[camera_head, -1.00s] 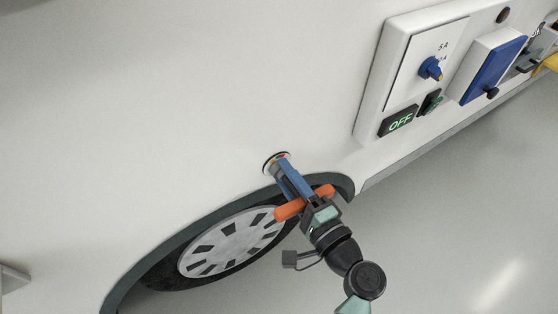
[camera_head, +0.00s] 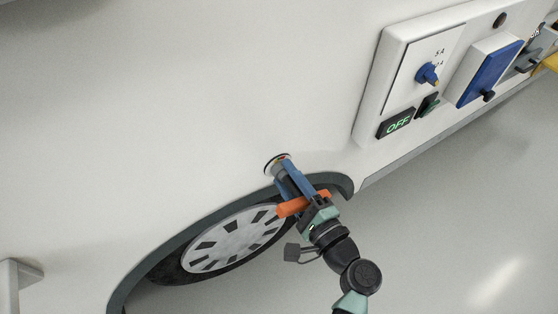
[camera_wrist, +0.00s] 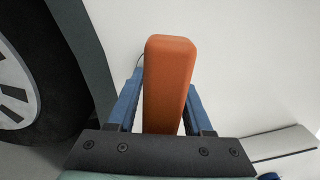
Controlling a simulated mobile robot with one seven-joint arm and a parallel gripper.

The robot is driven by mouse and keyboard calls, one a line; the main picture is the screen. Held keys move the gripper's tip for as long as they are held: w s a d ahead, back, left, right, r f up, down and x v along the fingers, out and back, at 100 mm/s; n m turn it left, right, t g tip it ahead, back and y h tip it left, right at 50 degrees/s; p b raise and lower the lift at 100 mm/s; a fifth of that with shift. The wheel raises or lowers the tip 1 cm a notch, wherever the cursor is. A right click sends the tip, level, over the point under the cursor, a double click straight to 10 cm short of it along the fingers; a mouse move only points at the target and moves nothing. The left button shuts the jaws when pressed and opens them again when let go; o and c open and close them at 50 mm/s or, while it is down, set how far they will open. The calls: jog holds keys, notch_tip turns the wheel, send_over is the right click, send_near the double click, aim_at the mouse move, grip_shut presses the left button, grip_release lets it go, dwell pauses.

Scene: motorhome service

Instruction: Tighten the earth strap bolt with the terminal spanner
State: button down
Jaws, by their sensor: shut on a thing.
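My gripper (camera_head: 302,201) is shut on the orange handle of the terminal spanner (camera_head: 318,199), just in front of the motorhome's side wall above the wheel. In the wrist view the orange handle (camera_wrist: 167,85) stands between my two blue fingers and hides what lies behind it. The spanner's working end cannot be made out. A small round fitting (camera_head: 277,162) with a dark rim and coloured marks is on the wall at the fingertips. The earth strap bolt is not clearly visible; my fingers cover part of the fitting.
The wheel (camera_head: 235,240) and its dark arch lie close below and left of my gripper. A panel with a blue knob (camera_head: 427,74), an OFF display (camera_head: 396,123) and a blue cover (camera_head: 490,74) is at upper right. The floor at right is clear.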

aim_at(298, 191)
jog(key=shift+r+m, duration=0.1)
jog(key=shift+m, duration=0.2)
jog(key=shift+m+p, duration=0.3)
jog(key=shift+p, duration=0.2)
jog(key=shift+d, duration=0.1)
jog(key=shift+v, duration=1.7)
